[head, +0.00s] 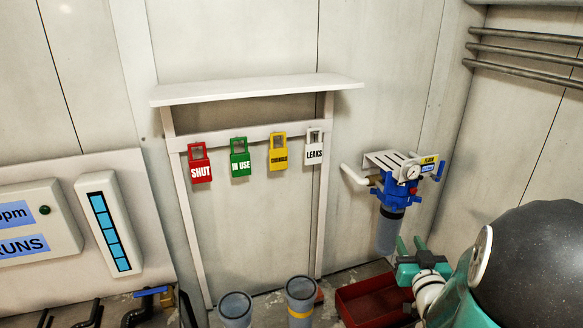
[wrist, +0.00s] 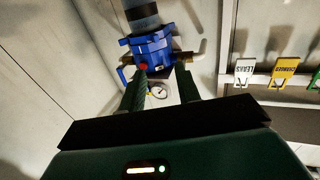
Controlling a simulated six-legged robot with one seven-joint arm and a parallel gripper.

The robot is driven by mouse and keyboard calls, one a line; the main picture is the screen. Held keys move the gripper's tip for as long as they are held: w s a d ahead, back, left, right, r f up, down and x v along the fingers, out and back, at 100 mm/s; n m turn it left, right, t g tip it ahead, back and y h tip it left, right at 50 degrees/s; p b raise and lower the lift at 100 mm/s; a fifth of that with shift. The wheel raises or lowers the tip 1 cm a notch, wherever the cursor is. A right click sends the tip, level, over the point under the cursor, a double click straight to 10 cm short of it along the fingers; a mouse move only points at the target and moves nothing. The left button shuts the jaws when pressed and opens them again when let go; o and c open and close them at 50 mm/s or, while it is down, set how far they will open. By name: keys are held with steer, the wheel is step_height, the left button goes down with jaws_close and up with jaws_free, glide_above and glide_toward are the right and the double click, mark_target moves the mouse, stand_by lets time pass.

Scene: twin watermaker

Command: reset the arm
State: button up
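My gripper (head: 410,243) is at the lower right in the head view, its two green fingers pointing up and apart. In the wrist view my gripper (wrist: 161,82) also shows its fingers spread, with nothing held between them. The blue filter unit (head: 397,190) is on the wall just beyond the fingers, with a grey bowl below it and a gauge on it. The blue filter unit (wrist: 148,52) shows upside down ahead of the fingers in the wrist view. I cannot tell the exact gap between fingers and unit.
A white rack (head: 258,88) carries red (head: 200,172), green (head: 240,166), yellow (head: 278,160) and white (head: 314,155) tags. Two grey cylinders (head: 236,308) (head: 300,290) stand below. A red tray (head: 368,300) lies by my gripper. Pipes (head: 530,50) run along the right wall.

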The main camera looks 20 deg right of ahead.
steer(key=w+a+r+n+g+y, duration=0.1)
steer(key=a+r+g, duration=0.15)
steer(key=a, duration=0.35)
steer(key=a+r+g, duration=0.2)
steer(key=a+g, duration=0.1)
steer(key=a, duration=0.3)
steer(key=s+a+r+n+g+y, duration=0.1)
steer(key=s+a+g+y, duration=0.3)
steer(key=s+a, duration=1)
steer(key=a+n+g, duration=0.1)
steer(key=a+g, duration=0.1)
steer(key=a, duration=0.1)
steer(key=shift+a+r+n+y, duration=0.15)
steer(key=shift+r+n+y, duration=0.1)
steer(key=shift+n+y, duration=0.15)
